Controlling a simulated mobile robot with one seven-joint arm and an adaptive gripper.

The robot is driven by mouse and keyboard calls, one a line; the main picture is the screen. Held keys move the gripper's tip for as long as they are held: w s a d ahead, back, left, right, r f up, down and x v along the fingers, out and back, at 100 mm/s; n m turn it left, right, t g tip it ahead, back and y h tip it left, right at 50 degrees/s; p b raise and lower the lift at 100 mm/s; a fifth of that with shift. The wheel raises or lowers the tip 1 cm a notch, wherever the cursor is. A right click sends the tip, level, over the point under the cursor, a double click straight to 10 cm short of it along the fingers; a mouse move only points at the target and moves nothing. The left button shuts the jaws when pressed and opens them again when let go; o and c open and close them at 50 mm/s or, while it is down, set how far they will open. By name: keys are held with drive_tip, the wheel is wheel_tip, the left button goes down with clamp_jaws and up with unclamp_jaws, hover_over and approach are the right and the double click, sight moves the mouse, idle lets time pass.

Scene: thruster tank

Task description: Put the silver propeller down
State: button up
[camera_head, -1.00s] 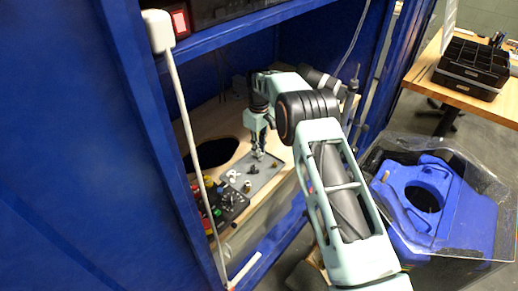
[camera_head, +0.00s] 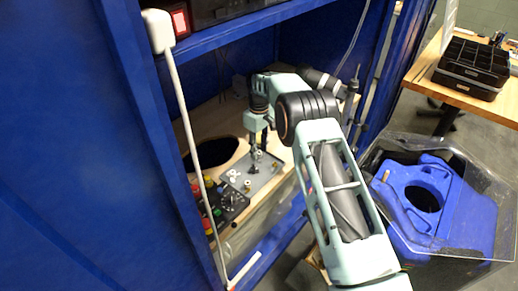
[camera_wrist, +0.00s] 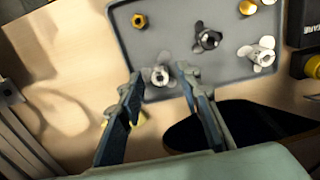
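The silver propeller (camera_wrist: 160,76) lies at the edge of the grey tray (camera_wrist: 110,20) in the wrist view. My gripper (camera_wrist: 160,73) is open, with one finger on each side of the propeller and a gap showing on both sides. The tray (camera_head: 268,179) stands on the wooden surface inside the blue frame in the head view. My gripper (camera_head: 258,148) points down over its far end there; the propeller is too small to make out clearly in that view.
A dark propeller (camera_wrist: 208,40) and a whitish propeller (camera_wrist: 260,53) lie on the tray, with brass-coloured nuts (camera_wrist: 139,20). A dark opening (camera_head: 215,151) in the wooden surface is close to the tray. A black control box (camera_head: 228,203) stands in front.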

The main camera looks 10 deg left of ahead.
wheel_tip(320, 180, up, 12)
idle(0.4)
